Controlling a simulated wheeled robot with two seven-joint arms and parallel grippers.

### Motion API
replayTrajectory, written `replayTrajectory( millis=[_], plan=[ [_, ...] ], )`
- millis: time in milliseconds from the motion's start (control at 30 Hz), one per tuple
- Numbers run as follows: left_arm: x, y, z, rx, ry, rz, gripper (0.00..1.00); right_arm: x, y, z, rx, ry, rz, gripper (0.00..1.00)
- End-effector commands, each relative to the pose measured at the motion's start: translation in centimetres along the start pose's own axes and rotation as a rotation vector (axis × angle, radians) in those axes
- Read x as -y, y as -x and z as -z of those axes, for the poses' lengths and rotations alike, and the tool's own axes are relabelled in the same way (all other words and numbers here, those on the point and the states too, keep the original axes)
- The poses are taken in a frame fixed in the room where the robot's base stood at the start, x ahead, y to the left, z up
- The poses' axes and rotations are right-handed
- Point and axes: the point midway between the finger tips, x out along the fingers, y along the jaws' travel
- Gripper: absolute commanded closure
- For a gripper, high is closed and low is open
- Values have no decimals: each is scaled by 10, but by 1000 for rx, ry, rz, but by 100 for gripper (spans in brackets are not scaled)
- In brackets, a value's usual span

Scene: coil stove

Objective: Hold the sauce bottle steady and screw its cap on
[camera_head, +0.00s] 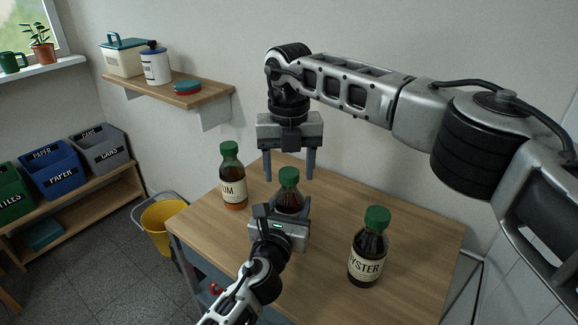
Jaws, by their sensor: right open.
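A dark sauce bottle (289,203) with a green cap (289,177) stands upright near the middle of the wooden table. The cap sits at the bottle's top; whether it is tight cannot be told. My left gripper (285,211) reaches in low from the front, with its fingers on either side of the bottle's body. It hides the bottle's lower part and label, and whether the fingers touch the glass is unclear. My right gripper (290,178) points straight down, open and empty, its fingertips apart on both sides of the cap and seemingly a little behind it.
A bottle marked OYSTER (368,252) stands to the right, and another labelled bottle (232,180) to the left, both green-capped. The wooden table (420,235) is clear at its right. A wall shelf (195,95), a yellow bucket (160,220) and bins (58,170) are further left.

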Motion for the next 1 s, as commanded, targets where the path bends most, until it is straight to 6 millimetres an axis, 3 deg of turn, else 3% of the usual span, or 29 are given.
replayTrajectory(
  millis=[167,600,800,1000],
  plan=[
    [0,0,1,-2,0,-1,100,0,14,0,2,0,0,40],
    [0,0,1,-1,-1,0,100,-1,101,0,3,0,0,40],
    [0,0,1,-1,-1,0,100,0,118,0,1,-1,0,40],
    [0,0,1,-1,-1,0,100,0,121,0,0,0,0,40]
  ],
)
